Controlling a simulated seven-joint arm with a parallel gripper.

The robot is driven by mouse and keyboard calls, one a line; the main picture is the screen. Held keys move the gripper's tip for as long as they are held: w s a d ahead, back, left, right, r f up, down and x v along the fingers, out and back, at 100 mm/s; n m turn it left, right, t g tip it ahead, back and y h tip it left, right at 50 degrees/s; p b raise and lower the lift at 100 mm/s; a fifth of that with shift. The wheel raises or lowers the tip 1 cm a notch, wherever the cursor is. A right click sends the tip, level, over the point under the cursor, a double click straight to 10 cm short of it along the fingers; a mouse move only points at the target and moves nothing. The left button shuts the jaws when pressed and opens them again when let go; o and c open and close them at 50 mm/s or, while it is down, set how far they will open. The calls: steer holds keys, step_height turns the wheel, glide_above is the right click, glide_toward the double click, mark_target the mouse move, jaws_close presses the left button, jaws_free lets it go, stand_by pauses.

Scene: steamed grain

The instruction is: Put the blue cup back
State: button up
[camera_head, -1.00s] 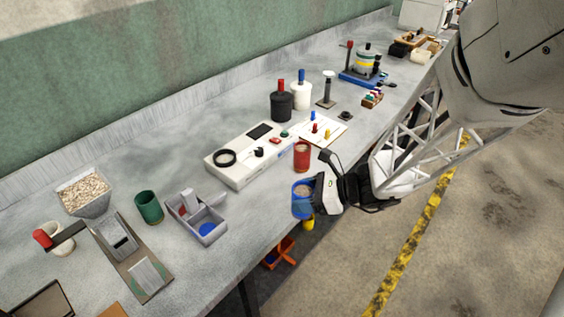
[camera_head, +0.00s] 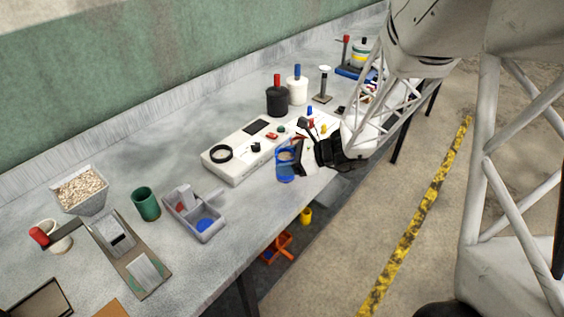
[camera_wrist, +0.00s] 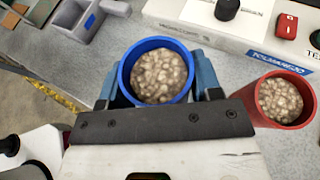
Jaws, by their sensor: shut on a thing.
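The blue cup (camera_head: 285,165) is in my gripper (camera_head: 291,162), over the front part of the bench beside the white console. In the wrist view the blue cup (camera_wrist: 158,72) is upright between the two fingers and holds pale brown grain. My gripper (camera_wrist: 160,88) is shut on it, one finger on each side. Whether the cup's base touches the bench is hidden. A red cup (camera_wrist: 277,97), also with grain in it, stands close to the right of my gripper in the wrist view.
A white console (camera_head: 225,165) lies just behind the blue cup. A grey divided tray (camera_head: 192,218) with a blue spot in one compartment and a green cup (camera_head: 146,204) stand to the left. A grain hopper (camera_head: 80,190) is farther left. Bare bench lies between console and tray.

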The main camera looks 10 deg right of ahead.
mark_target(282, 153)
steer(key=shift+w+a+f, duration=0.1)
steer(key=shift+w+a, duration=0.1)
steer(key=shift+w, duration=0.75)
steer(key=shift+w+a+f, duration=0.1)
steer(key=shift+w+a, duration=0.05)
steer(key=shift+w, duration=0.75)
steer(key=shift+f, duration=1.7)
steer(key=shift+f, duration=0.15)
steer(key=o, duration=0.8)
steer(key=shift+d, duration=0.1)
steer(key=v, duration=1.2)
steer(key=shift+r, duration=0.25)
